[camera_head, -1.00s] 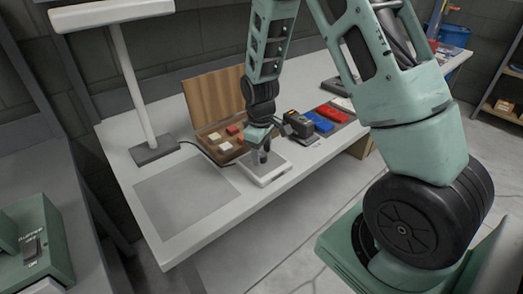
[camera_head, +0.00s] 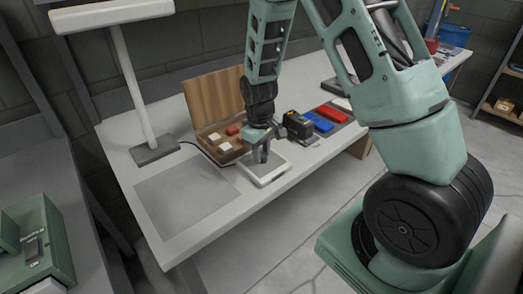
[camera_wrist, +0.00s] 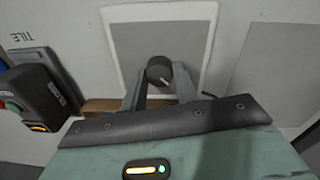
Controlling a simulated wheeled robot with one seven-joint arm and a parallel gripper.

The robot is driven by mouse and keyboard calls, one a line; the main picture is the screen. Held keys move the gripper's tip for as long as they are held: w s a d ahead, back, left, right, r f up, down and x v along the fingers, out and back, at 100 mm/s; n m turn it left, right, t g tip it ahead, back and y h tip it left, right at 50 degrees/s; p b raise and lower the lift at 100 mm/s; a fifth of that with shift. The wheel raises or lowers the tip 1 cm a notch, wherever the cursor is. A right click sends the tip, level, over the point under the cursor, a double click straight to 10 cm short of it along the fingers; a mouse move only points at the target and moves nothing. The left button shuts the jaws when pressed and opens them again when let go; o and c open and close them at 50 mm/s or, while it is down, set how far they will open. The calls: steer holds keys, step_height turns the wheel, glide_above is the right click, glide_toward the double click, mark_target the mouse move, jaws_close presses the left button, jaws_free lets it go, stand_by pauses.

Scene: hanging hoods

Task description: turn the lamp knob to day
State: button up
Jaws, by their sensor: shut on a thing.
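The lamp knob (camera_wrist: 159,72) is a dark round knob with a short white pointer line, on a grey plate with a white border (camera_wrist: 117,45). In the wrist view the pointer slants down and to the right. The fingers of my gripper (camera_wrist: 158,82) stand on both sides of the knob and are shut on it. In the head view my gripper (camera_head: 261,157) reaches down onto the white-edged plate (camera_head: 270,181) and hides most of the knob. I cannot read any day mark. The white lamp (camera_head: 138,85) stands at the left on a dark base.
A wooden box (camera_head: 216,98) with an open lid and several small blocks stands behind my gripper. A dark device (camera_head: 298,124) and blue and red pieces (camera_head: 333,113) lie right of it. A flat grey mat (camera_head: 185,197) lies at the left front of the table.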

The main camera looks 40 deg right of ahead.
steer(key=m+p, duration=0.1)
steer(key=m, duration=0.3)
steer(key=shift+w+r+m, duration=0.1)
steer(key=shift+m, duration=0.2)
steer(key=m+p, duration=0.1)
steer(key=m, duration=0.3)
steer(key=shift+d, duration=0.1)
stand_by(0.4)
steer(key=o, duration=1)
steer(key=shift+c, duration=0.2)
step_height(320, 180, up, 17)
steer(key=shift+w+a+r+b, duration=0.15)
steer(key=shift+w+a+b, duration=0.15)
steer(key=shift+a, duration=0.1)
steer(key=shift+s+a+g, duration=0.1)
steer(key=shift+g, duration=0.2)
